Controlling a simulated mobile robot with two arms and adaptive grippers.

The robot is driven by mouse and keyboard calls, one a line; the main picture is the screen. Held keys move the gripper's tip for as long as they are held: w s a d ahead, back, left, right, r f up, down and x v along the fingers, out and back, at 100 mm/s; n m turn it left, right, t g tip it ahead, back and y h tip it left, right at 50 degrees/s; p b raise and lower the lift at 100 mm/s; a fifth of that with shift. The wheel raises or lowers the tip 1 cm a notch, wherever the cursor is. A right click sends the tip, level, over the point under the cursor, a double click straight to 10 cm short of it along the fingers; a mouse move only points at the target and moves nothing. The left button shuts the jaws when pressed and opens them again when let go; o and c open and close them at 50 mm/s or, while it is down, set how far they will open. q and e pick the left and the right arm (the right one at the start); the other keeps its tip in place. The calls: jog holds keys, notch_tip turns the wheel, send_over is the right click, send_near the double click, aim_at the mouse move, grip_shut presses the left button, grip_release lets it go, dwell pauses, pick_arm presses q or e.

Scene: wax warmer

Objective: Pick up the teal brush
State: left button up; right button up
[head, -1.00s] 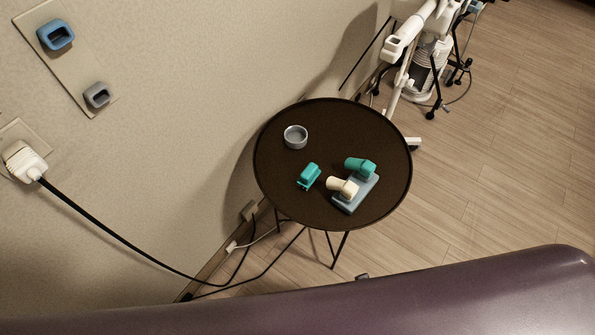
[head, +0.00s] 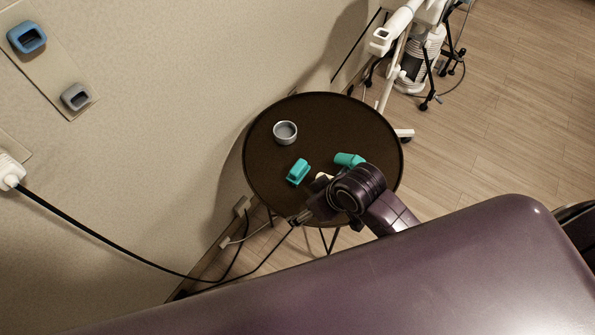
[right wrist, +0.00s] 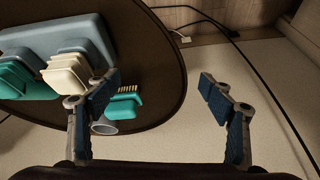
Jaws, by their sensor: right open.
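The teal brush (head: 298,172) lies on the round dark table (head: 262,140), left of its middle in the head view. In the right wrist view the brush (right wrist: 124,109) shows pale bristles along one edge, partly behind the left finger. My right gripper (head: 300,217) hangs over the near edge of the table in the head view, apart from the brush. In the right wrist view the gripper (right wrist: 162,96) is open and empty, its fingers wide apart. The left gripper is out of view.
A grey bowl (head: 285,132) stands behind the brush. A second teal piece (head: 348,159) and a cream piece (right wrist: 66,73) sit on a grey-blue base (right wrist: 88,32), mostly hidden by my arm in the head view. The wall (head: 150,150) and a black cable (head: 110,244) are left.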

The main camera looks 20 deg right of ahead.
aim_at(302, 168)
jog(key=w, duration=0.2)
jog(key=w+r+n, duration=0.1)
jog(key=w, duration=0.1)
jog(key=w+n, duration=0.1)
jog(key=w, duration=0.1)
jog(key=shift+w+r+y, duration=0.3)
jog(key=shift+w+r, duration=0.05)
jog(key=shift+n, duration=0.3)
jog(key=w+d, duration=0.1)
jog(key=w+d+r, duration=0.1)
jog(key=w, duration=0.1)
jog(key=w+d, duration=0.1)
jog(key=shift+w+d+r, duration=0.1)
jog(key=shift+w+r, duration=0.2)
jog(key=shift+r, duration=0.05)
jog(key=shift+w+d+f+g, duration=0.1)
jog(key=shift+g, duration=0.2)
jog(key=x, duration=0.7)
jog(key=shift+s+f, duration=0.3)
jog(key=shift+f, duration=0.1)
jog(key=shift+c, duration=0.5)
jog(key=c, duration=1.2)
jog(key=shift+r, duration=0.1)
notch_tip(302, 168, up, 20)
jog(key=shift+p, duration=0.35)
